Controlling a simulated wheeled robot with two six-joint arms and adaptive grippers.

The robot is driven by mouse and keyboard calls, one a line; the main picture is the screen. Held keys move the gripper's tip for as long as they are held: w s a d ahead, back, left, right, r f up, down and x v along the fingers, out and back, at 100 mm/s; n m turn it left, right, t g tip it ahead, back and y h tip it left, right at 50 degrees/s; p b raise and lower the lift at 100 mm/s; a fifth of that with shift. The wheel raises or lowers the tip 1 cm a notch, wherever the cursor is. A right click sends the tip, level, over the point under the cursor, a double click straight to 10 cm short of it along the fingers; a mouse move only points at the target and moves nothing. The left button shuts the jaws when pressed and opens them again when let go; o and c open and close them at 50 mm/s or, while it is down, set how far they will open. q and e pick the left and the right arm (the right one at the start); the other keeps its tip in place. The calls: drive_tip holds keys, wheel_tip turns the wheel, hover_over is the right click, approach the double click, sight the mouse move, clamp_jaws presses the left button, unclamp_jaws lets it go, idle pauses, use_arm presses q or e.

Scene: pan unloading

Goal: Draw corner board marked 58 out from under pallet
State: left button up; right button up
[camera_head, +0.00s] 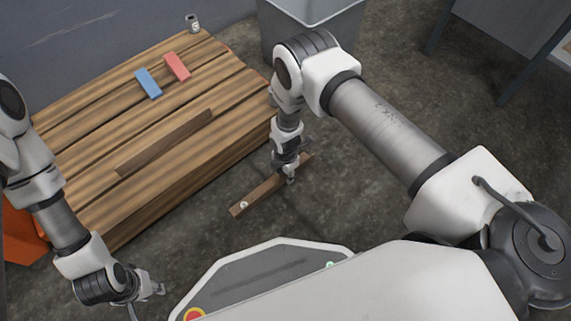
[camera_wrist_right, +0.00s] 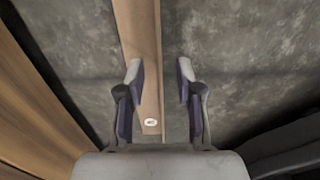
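A brown wooden corner board (camera_head: 258,197) lies on the floor beside the front right of the pallet (camera_head: 190,165). A small white label (camera_head: 243,206) sits near its near end; its number is too small to read. My right gripper (camera_head: 290,180) is over the board's far part. In the right wrist view my right gripper (camera_wrist_right: 160,72) is open, with the board (camera_wrist_right: 142,50) passing below, mostly toward the left finger. The label (camera_wrist_right: 151,122) shows near the board's end. My left gripper (camera_head: 158,289) is at the bottom left, away from the board; its finger opening is unclear.
Another brown strip (camera_head: 165,142) lies on the slatted top, with a blue block (camera_head: 148,83), a red block (camera_head: 177,67) and a can (camera_head: 192,23) further back. A grey bin (camera_head: 325,22) stands behind my right arm.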

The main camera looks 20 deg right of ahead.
wheel_tip(320, 180, up, 9)
drive_tip(key=shift+f, duration=0.2)
idle(0.4)
